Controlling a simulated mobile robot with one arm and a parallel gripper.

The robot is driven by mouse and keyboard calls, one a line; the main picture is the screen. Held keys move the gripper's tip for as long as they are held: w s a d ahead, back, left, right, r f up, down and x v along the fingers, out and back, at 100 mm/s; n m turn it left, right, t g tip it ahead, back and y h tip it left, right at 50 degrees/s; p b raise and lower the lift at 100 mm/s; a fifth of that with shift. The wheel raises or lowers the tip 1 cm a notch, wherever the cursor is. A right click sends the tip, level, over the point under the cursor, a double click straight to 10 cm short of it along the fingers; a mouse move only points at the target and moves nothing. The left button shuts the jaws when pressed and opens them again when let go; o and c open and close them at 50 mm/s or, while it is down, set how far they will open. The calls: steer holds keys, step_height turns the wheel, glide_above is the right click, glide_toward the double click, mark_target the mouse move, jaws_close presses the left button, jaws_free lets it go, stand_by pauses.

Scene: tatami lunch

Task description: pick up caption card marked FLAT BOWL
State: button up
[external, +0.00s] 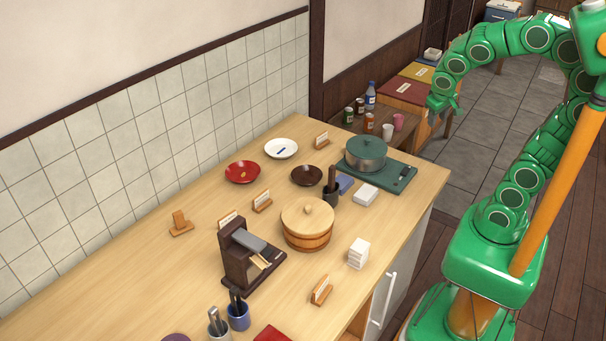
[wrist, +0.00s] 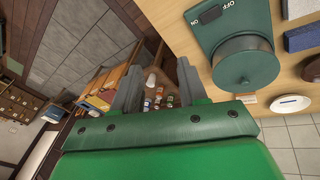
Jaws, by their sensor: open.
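Several small caption cards in wooden holders stand on the counter (external: 120,285). One card (external: 321,140) is at the back near the white plate, two cards (external: 262,201) (external: 228,219) are mid-counter, and one card (external: 321,289) is near the front edge. A wooden holder (external: 180,223) stands at the left. The lettering is too small to read, so I cannot tell which says FLAT BOWL. My gripper (external: 439,108) is open and empty, beyond the counter's far right end. In the wrist view its fingers (wrist: 160,75) are apart. A card's edge (wrist: 249,99) shows there beside the pot.
A green pot (external: 366,155) on a teal board, a wooden tub (external: 306,227), a dark slicer (external: 238,255), a red bowl (external: 242,172), a dark bowl (external: 306,175) and a white plate (external: 281,148) crowd the counter. Its left part is clear. Cans and bottles stand on a low table (external: 408,124).

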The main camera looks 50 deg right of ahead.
steer(key=w+r+n+t+h, duration=0.15)
steer(key=w+t, duration=0.25)
steer(key=w, duration=1)
steer(key=w+r+n+t+y, duration=0.1)
steer(key=w+r+n+t, duration=0.15)
steer(key=w, duration=1.25)
steer(key=w+a+f+n+t+y, duration=0.1)
steer(key=w+a+n+t+y, duration=0.35)
steer(key=w+a, duration=0.95)
steer(key=w+a+f+n+y, duration=0.35)
steer(key=w+a, duration=0.25)
steer(key=a, duration=0.2)
steer(key=n+g+y, duration=0.9)
steer(key=g, duration=0.1)
glide_toward(232, 212)
steer(key=shift+w+a+r, duration=0.1)
steer(key=shift+w+a, duration=0.05)
steer(key=shift+a, duration=0.35)
steer(key=shift+w+a, duration=0.1)
steer(key=shift+a, duration=0.45)
steer(key=shift+f+x, duration=0.2)
steer(key=shift+x, duration=3.7)
steer(key=shift+s, duration=0.15)
steer(key=shift+d, duration=0.1)
jaws_close()
